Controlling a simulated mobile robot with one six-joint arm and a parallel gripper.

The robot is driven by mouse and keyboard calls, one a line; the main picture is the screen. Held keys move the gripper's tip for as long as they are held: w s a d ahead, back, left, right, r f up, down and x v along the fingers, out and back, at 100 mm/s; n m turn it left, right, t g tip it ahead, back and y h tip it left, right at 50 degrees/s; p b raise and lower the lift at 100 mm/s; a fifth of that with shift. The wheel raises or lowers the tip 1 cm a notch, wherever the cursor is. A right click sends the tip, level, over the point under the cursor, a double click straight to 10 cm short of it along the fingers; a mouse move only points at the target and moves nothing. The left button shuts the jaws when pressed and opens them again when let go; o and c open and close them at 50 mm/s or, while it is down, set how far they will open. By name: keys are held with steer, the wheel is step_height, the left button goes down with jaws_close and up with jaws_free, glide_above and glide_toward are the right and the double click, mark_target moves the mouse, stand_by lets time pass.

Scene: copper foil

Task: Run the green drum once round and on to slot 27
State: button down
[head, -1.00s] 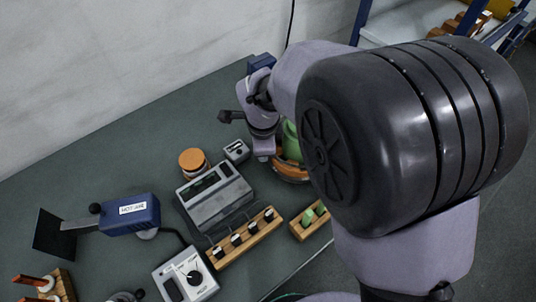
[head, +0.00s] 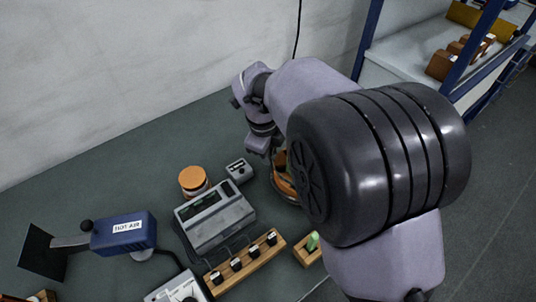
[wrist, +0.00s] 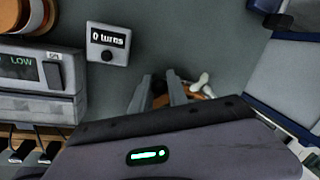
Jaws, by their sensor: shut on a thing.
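The drum's orange-brown round base (head: 285,187) shows at the table's right, beside my arm. The green drum itself is hidden behind my arm in the head view. In the wrist view my gripper (wrist: 160,93) reaches down over the drum unit, with its two fingers close together. It is shut on a part of the drum unit; a brown patch shows between the fingers, but the held part is mostly hidden. A pale, knobbed lever (wrist: 202,84) lies just right of the fingers. A small grey counter (wrist: 107,43) reads "0 turns"; it also stands left of the drum in the head view (head: 239,169). No slot numbers are readable.
A grey station (head: 214,218) and an orange-lidded jar (head: 193,181) stand left of the counter. A wooden rack (head: 246,263) holds several black-capped pieces. A small wooden block (head: 307,252) holds a green piece. A blue-framed shelf (head: 400,65) stands at the right.

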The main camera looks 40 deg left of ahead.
stand_by(0.3)
steer(key=c, duration=1.6)
jaws_free()
steer(key=s+r+p, duration=0.1)
steer(key=r+p, duration=0.1)
steer(key=r, duration=0.3)
steer(key=s+r+p, duration=0.1)
steer(key=r+p, duration=0.1)
steer(key=r, duration=0.4)
steer(key=s+r+p, duration=0.1)
steer(key=r+p, duration=0.1)
steer(key=r, duration=0.4)
steer(key=shift+s+d, duration=0.15)
steer(key=shift+d, duration=0.1)
